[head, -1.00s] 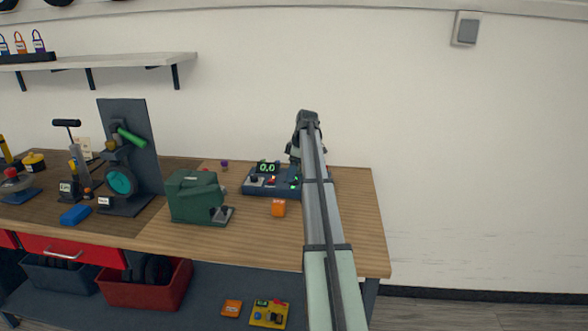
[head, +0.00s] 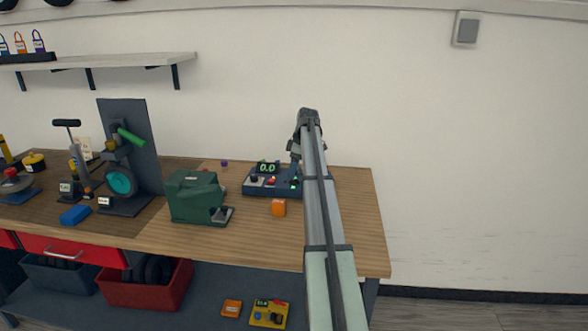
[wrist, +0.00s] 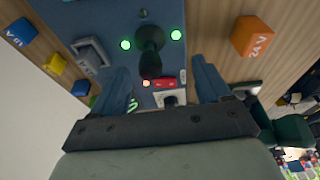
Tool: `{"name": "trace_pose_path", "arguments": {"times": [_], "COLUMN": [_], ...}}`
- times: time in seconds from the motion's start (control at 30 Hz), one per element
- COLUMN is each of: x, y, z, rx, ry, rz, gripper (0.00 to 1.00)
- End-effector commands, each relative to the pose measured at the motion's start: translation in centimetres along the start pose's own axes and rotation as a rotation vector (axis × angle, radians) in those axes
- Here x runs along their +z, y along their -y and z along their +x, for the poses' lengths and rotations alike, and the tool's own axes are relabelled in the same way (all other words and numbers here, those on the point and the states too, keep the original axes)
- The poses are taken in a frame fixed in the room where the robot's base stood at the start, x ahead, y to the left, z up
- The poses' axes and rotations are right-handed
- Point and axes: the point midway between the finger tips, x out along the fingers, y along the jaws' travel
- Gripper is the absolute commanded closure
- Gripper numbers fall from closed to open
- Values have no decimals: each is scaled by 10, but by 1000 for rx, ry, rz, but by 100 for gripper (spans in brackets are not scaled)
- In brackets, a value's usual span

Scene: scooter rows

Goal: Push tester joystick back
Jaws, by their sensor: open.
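The blue tester (head: 262,190) stands toward the right of the wooden bench, with a green 0.0 display on it. Its black joystick (wrist: 149,38) shows in the wrist view between two lit green lamps. My gripper (wrist: 160,70) is open and empty over the tester, its blue fingers spread to either side of the joystick's line. The joystick appears between and just past the fingertips; contact cannot be made out. In the head view my gripper (head: 294,165) is at the tester's right part, and my arm hides some of it.
An orange block (head: 279,208) lies in front of the tester and shows in the wrist view (wrist: 253,38). A green case-like object (head: 192,197) stands to the left. A dark upright stand (head: 130,150) is farther left. The bench's right end is clear.

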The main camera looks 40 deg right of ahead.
Motion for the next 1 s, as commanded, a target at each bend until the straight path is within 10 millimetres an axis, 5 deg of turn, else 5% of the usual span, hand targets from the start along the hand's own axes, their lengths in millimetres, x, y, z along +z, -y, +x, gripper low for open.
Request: {"name": "trace_pose_path", "arguments": {"times": [0.63,1.0], "x": [0,-5], "y": [-10,-10], "z": [-1,-20], "rx": [1,0], "ry": [0,0], "rz": [0,1], "gripper": [23,23]}}
